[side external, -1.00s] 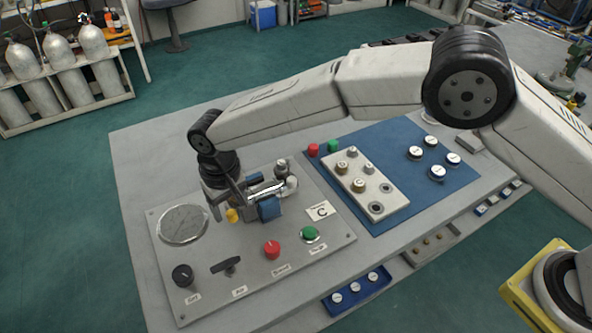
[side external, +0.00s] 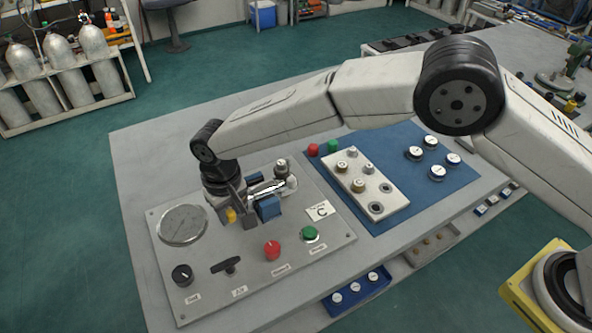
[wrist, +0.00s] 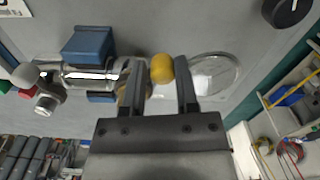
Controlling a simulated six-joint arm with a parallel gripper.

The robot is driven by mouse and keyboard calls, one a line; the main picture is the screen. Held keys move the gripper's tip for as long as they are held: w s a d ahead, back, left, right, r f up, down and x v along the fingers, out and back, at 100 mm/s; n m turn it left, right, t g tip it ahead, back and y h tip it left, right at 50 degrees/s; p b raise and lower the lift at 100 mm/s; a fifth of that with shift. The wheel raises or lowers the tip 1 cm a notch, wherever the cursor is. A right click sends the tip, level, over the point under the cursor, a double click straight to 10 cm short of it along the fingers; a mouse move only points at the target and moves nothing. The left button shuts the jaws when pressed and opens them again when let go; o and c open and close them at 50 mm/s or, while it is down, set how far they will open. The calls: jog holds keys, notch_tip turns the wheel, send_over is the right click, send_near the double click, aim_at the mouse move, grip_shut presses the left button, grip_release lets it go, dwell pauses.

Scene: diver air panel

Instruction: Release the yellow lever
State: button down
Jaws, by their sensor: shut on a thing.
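The yellow lever's rounded knob (side external: 231,216) stands at the left end of a chrome cylinder (side external: 266,188) held by blue blocks (side external: 268,208) on the grey panel. My gripper (side external: 234,212) is down at the knob and shut on it. In the wrist view the yellow knob (wrist: 162,67) sits between the two dark fingers of my gripper (wrist: 160,80). The chrome cylinder (wrist: 92,75) lies to the left of the fingers. Part of the yellow lever below the knob is hidden by the left finger.
A round gauge (side external: 183,225) lies left of my gripper. A black knob (side external: 182,275), a black handle (side external: 226,266), a red knob (side external: 272,250) and a green button (side external: 309,233) sit toward the front. A blue mat (side external: 400,140) with a white block (side external: 365,184) is at right.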

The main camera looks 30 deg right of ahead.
jog(key=shift+w+a+m, duration=0.3)
jog(key=shift+m, duration=0.4)
jog(key=shift+w+a+m, duration=0.25)
jog(key=shift+a+m, duration=0.05)
jog(key=shift+m, duration=0.4)
jog(key=shift+w+a+r+m, duration=0.15)
jog(key=shift+w+m, duration=0.1)
jog(key=shift+m, duration=0.4)
jog(key=shift+w+a+f+m, duration=0.15)
jog(key=shift+w+m, duration=0.1)
jog(key=shift+m, duration=0.4)
jog(key=shift+r, duration=0.1)
jog(key=shift+c, duration=2.2)
grip_release()
jog(key=shift+w, duration=0.1)
notch_tip(320, 180, up, 8)
